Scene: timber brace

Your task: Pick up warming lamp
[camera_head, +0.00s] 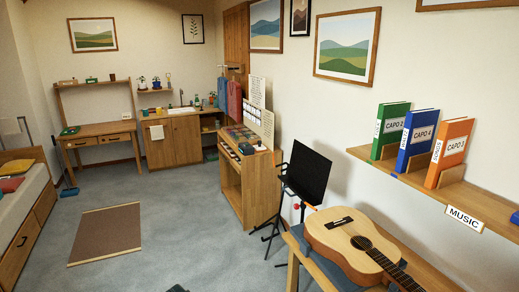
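I cannot make out a warming lamp in the head view. A wooden desk (97,129) with an upper shelf stands against the far wall at the left, with small items on it too small to tell apart. A wooden sink cabinet (176,145) with a hanging white towel stands beside it. Neither of my grippers shows in this view.
Grey carpet with a brown rug (105,235) lies open at the centre left. A bed (25,215) lines the left edge. A wooden cabinet (244,190), a black music stand (308,174) and a guitar (350,240) occupy the right. A shelf holds binders (418,138).

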